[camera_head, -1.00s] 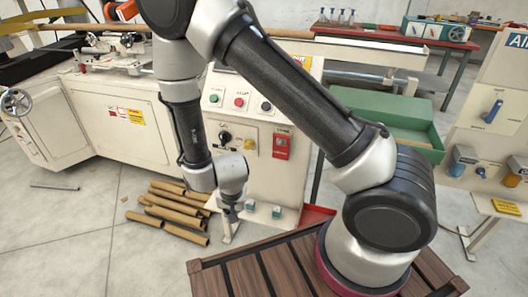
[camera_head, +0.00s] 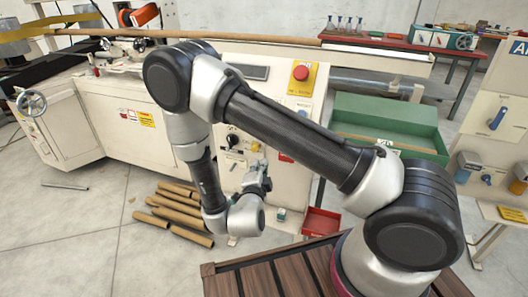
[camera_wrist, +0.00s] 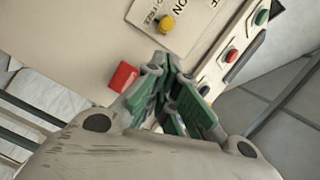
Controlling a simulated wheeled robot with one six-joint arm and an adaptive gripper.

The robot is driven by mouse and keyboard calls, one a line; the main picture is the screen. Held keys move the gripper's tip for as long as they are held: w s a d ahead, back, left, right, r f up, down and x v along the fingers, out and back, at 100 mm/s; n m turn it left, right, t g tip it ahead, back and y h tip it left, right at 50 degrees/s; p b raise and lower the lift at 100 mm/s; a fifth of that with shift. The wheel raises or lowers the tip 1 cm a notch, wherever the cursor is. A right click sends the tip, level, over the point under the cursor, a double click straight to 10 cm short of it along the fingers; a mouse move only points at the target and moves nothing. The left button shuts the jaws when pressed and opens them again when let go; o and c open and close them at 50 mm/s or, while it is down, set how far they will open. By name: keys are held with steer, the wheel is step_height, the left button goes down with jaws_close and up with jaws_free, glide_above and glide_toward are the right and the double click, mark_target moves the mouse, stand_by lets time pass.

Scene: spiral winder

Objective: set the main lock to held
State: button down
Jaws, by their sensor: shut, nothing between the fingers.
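The likely main lock is a yellow knob (camera_head: 255,146) on the pale front panel, right of a black rotary switch (camera_head: 232,140). In the wrist view the yellow knob (camera_wrist: 166,23) sits beside lettering that reads "FREE" and "ON". How far it is turned cannot be told. My gripper (camera_head: 262,166) is in front of the panel, below the knob, its fingers pointing up. In the wrist view my gripper (camera_wrist: 168,68) is shut and empty, its tips apart from the knob in the picture. A red box (camera_wrist: 122,77) shows left of the fingertips.
A red emergency button (camera_head: 301,73) is higher on the panel. The red box (camera_head: 286,157) is partly hidden by my arm. A red tray (camera_head: 321,222) and several brown tubes (camera_head: 176,205) lie low by the machine. A green bin (camera_head: 385,120) stands to the right.

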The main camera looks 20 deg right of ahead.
steer(key=shift+w, duration=0.1)
steer(key=x, duration=1)
steer(key=shift+w+a, duration=0.75)
steer(key=shift+a, duration=0.3)
steer(key=shift+w+a, duration=0.7)
steer(key=shift+a, duration=0.35)
